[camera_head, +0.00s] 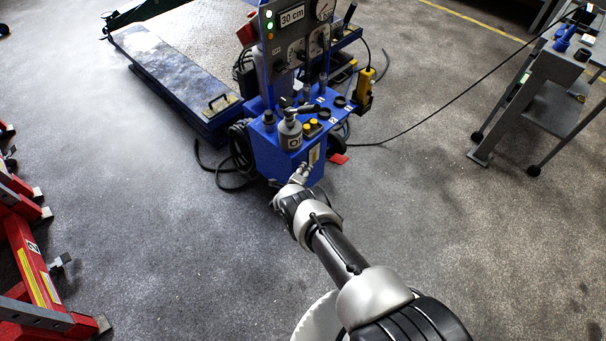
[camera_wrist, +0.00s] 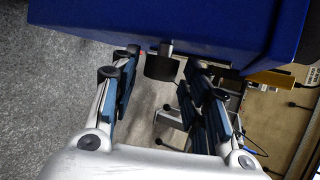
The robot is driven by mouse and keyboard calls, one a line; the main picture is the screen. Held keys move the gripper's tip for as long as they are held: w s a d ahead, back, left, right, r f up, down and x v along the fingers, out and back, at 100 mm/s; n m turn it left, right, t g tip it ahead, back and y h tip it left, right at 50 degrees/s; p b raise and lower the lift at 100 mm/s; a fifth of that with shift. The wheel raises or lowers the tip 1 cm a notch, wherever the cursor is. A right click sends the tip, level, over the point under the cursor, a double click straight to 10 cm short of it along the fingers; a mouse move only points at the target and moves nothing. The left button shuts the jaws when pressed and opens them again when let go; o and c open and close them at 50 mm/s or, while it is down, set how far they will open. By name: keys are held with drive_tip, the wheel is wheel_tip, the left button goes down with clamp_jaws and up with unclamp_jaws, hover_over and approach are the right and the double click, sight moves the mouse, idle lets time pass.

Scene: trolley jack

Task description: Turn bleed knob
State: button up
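A small dark knob (camera_wrist: 160,67) on a short metal stem sticks out of the blue unit (camera_wrist: 200,22) in the wrist view. I take it for the bleed knob; the head view does not show it clearly. My gripper (camera_head: 302,173) is at the lower front of the blue unit (camera_head: 270,160) in the head view. In the wrist view its two fingers are spread, one on each side of the knob. I see gaps between the knob and both fingers, so the gripper is open and holds nothing.
A grey bottle (camera_head: 290,132) and a control panel (camera_head: 292,35) stand on the blue unit. Black hoses (camera_head: 238,160) lie at its left. A blue lift platform (camera_head: 175,75) is behind, a red frame (camera_head: 35,265) at left, a grey trolley (camera_head: 550,90) at right.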

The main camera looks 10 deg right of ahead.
drive_tip(key=shift+o, duration=0.3)
drive_tip(key=v, duration=1.2)
